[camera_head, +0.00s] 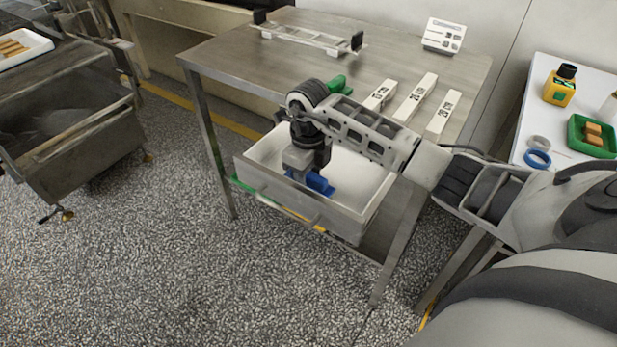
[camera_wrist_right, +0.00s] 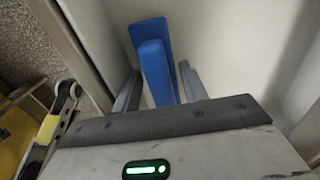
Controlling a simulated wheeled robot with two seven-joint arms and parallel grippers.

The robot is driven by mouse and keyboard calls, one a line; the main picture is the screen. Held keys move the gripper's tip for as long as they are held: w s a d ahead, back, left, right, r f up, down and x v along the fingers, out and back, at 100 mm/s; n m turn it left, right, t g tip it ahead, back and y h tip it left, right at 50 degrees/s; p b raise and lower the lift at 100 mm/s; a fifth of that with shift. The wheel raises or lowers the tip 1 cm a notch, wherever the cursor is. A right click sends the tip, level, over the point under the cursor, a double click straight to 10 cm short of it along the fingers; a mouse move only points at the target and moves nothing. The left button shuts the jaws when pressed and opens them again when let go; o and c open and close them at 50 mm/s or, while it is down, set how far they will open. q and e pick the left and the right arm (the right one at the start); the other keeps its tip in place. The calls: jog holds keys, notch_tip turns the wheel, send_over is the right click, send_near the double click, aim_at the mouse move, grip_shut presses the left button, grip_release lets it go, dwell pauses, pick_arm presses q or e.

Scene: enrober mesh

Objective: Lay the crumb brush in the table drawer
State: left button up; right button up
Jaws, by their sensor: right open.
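The table drawer (camera_head: 268,198) is pulled out, with a white inside and a grey front. The blue crumb brush (camera_head: 322,184) is inside it, near its front wall. My right gripper (camera_head: 308,170) points down into the drawer over the brush and hides part of it. In the right wrist view, the brush (camera_wrist_right: 155,62) shows between the two fingers of the gripper (camera_wrist_right: 160,88). The fingers are open, with a gap beside the brush, against the white drawer floor. Whether the brush lies fully flat is hard to tell. My left gripper is out of view.
The steel table (camera_head: 225,50) carries a rack (camera_head: 312,38), a green object (camera_head: 339,84), several labelled white blocks (camera_head: 415,98) and a sign card (camera_head: 444,36). A white side table (camera_head: 540,125) stands right. A metal machine (camera_head: 75,120) stands left. Speckled floor in front is clear.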

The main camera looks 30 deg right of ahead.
notch_tip(320, 180, up, 10)
jog(key=shift+f+b, duration=0.1)
jog(key=shift+b, duration=0.25)
jog(key=shift+r, duration=0.45)
jog(key=shift+a+r, duration=0.1)
jog(key=shift+a, duration=0.15)
jog(key=s+a+f+n+y, duration=0.1)
jog(key=s+a+f+y, duration=0.15)
jog(key=a, duration=0.45)
jog(key=s+a+f+y, duration=0.1)
jog(key=a+f+y, duration=0.1)
jog(key=a+y, duration=0.35)
jog(key=s+a+r+m+t+y, duration=0.2)
jog(key=a+r+m+t+y, duration=0.1)
jog(key=a+m+y, duration=0.3)
jog(key=s+a+r+m+t+y, duration=0.25)
jog(key=a+r+y, duration=0.2)
jog(key=a, duration=0.25)
jog(key=d+f+m+t+h, duration=0.5)
jog(key=m+h, duration=0.1)
jog(key=m, duration=0.6)
jog(key=d+f+m+t+h, duration=0.4)
jog(key=f+m+t+h, duration=0.15)
jog(key=m, duration=0.65)
jog(key=s+d+f+m+g+h, duration=0.2)
jog(key=s+f+m+g, duration=0.3)
jog(key=s+f, duration=0.5)
jog(key=shift+f+m+g+h, duration=0.3)
jog(key=shift+f+m+h, duration=0.2)
jog(key=shift+m+h, duration=0.35)
